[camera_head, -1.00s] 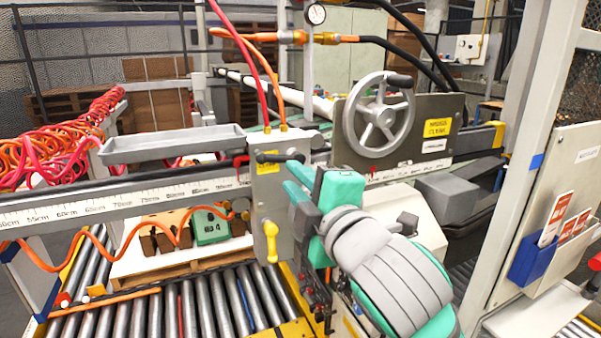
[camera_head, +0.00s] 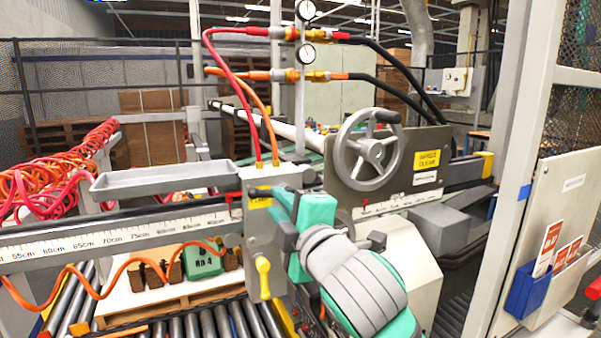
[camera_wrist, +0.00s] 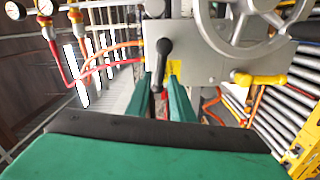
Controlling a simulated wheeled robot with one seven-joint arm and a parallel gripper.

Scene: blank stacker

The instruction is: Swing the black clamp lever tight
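The black clamp lever (camera_wrist: 162,62) sits on the grey carriage plate (camera_wrist: 205,60). In the wrist view its arm points down the picture, and its free end lies in line with the gap between my fingertips. In the head view a short dark part of the lever (camera_head: 263,191) shows near the plate's top, the rest hidden behind my fingers. My gripper (camera_head: 284,200) has teal fingers close to the plate. In the wrist view my gripper (camera_wrist: 162,88) shows a gap between its fingers, so it is open. Whether a finger touches the lever cannot be told.
A yellow lever (camera_head: 263,275) hangs below on the same plate. A grey handwheel (camera_head: 369,150) stands to the right. Red and orange hoses (camera_head: 232,100) rise from the plate's top. A scale rail (camera_head: 110,240) runs left, above a roller conveyor with a green block (camera_head: 201,261).

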